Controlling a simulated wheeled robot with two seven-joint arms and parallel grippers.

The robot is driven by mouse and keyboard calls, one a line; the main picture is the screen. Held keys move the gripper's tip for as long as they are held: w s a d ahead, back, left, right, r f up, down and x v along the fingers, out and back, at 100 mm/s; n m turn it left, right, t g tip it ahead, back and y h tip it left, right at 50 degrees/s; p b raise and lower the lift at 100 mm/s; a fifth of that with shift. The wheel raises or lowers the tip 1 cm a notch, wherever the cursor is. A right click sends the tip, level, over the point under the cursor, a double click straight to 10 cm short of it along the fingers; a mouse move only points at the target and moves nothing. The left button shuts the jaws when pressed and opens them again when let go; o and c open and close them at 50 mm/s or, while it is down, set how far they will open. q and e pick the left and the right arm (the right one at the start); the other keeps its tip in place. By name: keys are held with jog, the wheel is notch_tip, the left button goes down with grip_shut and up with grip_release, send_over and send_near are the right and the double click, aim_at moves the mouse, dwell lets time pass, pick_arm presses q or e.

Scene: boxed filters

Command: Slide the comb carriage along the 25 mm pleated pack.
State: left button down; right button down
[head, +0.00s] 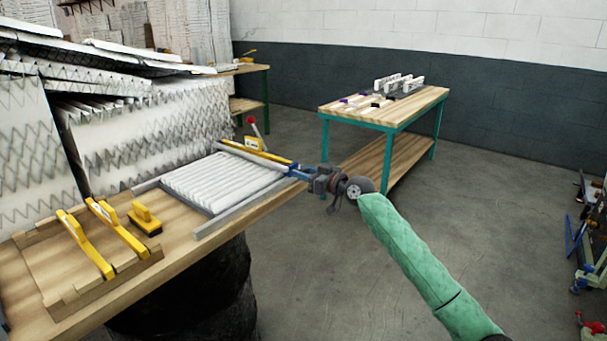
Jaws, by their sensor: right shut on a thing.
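The white pleated pack (222,182) lies flat in a grey-railed frame (243,213) on the wooden bench, its pleats running left to right. The comb carriage (262,153), a bar with yellow parts, lies along the pack's far right side. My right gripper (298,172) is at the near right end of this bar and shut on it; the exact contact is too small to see. My right arm, in a green sleeve, reaches in from the lower right. My left gripper is out of view.
A red-knobbed lever (252,121) rises behind the frame. Large pleated filters (150,140) stack behind. A green-legged table (385,108) stands beyond open floor.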

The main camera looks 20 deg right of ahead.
jog(key=c, duration=1.1)
grip_release()
jog(key=shift+o, duration=0.2)
jog(key=shift+s+d+f, duration=0.1)
jog(key=shift+s+d, duration=0.05)
jog(key=shift+s, duration=0.1)
pick_arm(q)
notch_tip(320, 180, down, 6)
jog(key=b, duration=0.1)
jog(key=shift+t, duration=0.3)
pick_arm(e)
jog(key=v, duration=0.7)
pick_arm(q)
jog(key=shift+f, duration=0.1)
pick_arm(e)
jog(key=shift+d, duration=0.1)
